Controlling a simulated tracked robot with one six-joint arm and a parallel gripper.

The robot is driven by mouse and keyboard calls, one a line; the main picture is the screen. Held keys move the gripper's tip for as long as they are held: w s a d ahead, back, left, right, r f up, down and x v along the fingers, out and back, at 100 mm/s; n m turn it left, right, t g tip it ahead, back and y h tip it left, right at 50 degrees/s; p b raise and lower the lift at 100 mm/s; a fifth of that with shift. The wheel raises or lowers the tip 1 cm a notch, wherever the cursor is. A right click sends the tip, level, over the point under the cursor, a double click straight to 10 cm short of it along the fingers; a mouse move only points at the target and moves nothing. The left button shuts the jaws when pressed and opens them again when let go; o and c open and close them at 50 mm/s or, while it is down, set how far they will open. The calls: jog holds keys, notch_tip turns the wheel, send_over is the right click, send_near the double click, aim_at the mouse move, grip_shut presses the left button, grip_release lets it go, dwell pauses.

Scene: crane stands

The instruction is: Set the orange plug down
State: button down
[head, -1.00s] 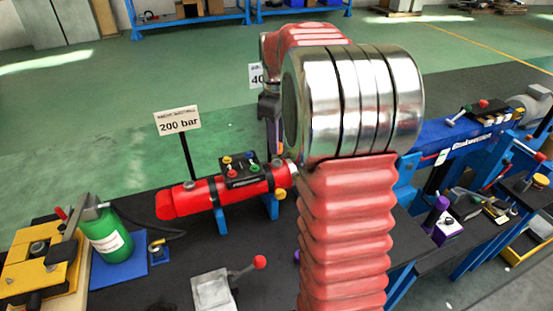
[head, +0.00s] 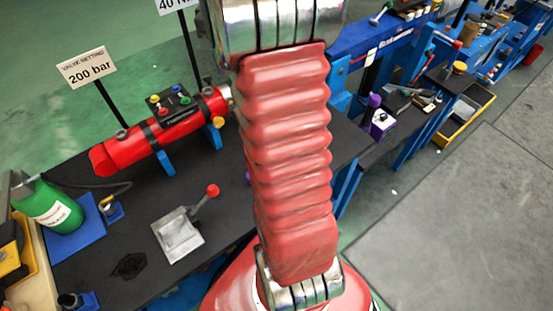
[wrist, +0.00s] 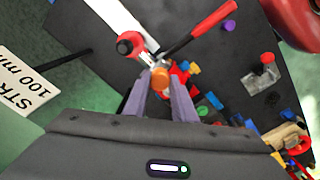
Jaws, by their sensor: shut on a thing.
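The orange plug (wrist: 160,77) shows in the wrist view between the fingertips of my gripper (wrist: 161,88). My gripper is shut on it, with the two grey-purple fingers on either side. The plug is over a dark bench top (wrist: 205,60), close to a red-handled lever (wrist: 200,28) and a round red-rimmed part (wrist: 130,44). I cannot tell whether the plug touches anything below it. In the head view my red arm hides the middle of the scene, and neither the gripper nor the plug shows there.
Several small coloured pieces (wrist: 208,102) lie right of the fingers. A grey block with a red knob (wrist: 260,78) stands farther right, and a sign (wrist: 24,84) stands left. The head view shows a red cylinder (head: 160,130), a green bottle (head: 48,208) and a grey lever plate (head: 178,238).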

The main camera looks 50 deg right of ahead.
jog(key=s+d+f+m, duration=0.1)
jog(key=s+d+f, duration=0.1)
jog(key=s+d, duration=0.35)
jog(key=s+d+f+m, duration=0.1)
jog(key=s+d+f, duration=0.1)
jog(key=s, duration=0.6)
jog(key=s+f+n, duration=0.4)
jog(key=s+f, duration=0.3)
jog(key=s, duration=0.2)
jog(key=shift+s+a+f+n, duration=0.25)
jog(key=shift+s+f+n, duration=0.05)
jog(key=shift+s+f, duration=0.1)
jog(key=shift+f, duration=0.1)
jog(key=shift+f, duration=3.05)
jog(key=shift+f, duration=1.85)
jog(key=shift+f, duration=0.1)
